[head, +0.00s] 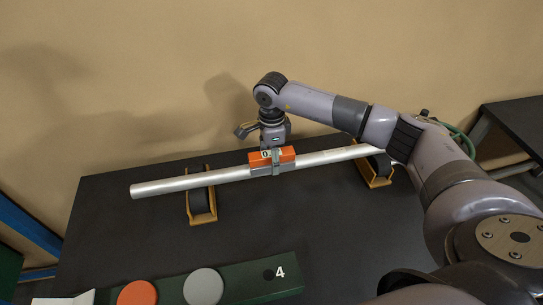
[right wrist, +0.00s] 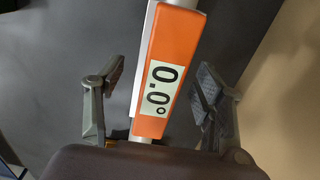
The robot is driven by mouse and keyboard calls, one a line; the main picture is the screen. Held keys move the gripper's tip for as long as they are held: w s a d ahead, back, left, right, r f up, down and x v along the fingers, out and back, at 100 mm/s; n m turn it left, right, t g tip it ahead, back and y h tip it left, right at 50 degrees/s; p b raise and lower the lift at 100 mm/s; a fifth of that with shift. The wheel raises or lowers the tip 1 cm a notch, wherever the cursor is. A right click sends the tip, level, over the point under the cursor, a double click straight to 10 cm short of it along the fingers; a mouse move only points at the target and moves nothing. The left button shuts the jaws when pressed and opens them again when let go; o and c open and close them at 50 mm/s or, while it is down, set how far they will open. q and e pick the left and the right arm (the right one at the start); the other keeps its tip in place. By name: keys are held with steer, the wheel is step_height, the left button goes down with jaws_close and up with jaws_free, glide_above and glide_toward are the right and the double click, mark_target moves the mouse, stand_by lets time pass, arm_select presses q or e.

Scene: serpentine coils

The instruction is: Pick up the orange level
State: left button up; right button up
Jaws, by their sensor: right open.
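The orange level (head: 287,155) is a small block with a grey lower part. It sits on a long silver pipe (head: 165,187) near the pipe's middle. In the right wrist view the level (right wrist: 177,50) shows a pale display reading "0.0°". My right gripper (head: 275,161) is over the level, pointing down. Its two fingers (right wrist: 161,82) are open, one on each side of the level, with visible gaps between them and it. My left gripper is not in view.
The pipe rests on two yellow-framed roller stands (head: 201,204) (head: 374,170) on a dark table (head: 110,225). A green board (head: 240,275) marked 4, with an orange disc (head: 137,293) and a grey disc (head: 203,287), lies in front. A tan wall stands behind.

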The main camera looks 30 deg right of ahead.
steer(key=c, duration=1.4)
